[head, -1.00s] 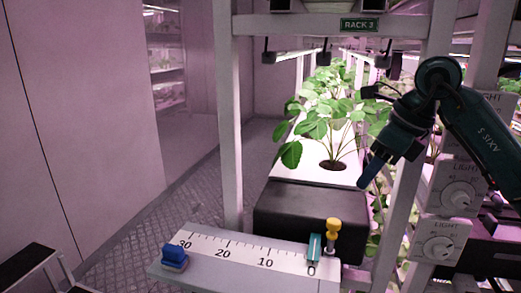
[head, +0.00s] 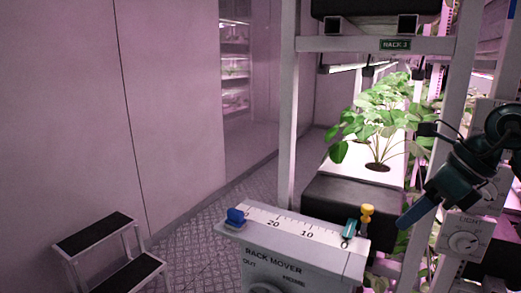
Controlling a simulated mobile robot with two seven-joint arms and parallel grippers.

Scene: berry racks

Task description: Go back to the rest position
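My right gripper (head: 418,208) hangs at the right in the head view, its blue fingers pointing down and left. The fingers overlap from this side, so I cannot tell whether they are open or shut. It appears in front of the rack, and I see nothing held in it. My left gripper is not in view. The rack mover (head: 300,262) stands at the lower middle, with a scale on top. A blue block (head: 235,217) is at the other end of the scale.
A rack with green plants (head: 375,122) in a white channel stands behind the mover, with the sign RACK 2 (head: 395,45). Light dial boxes (head: 463,241) are on the right. A step stool (head: 110,245) stands at the lower left by the wall. Open floor (head: 205,235) lies between.

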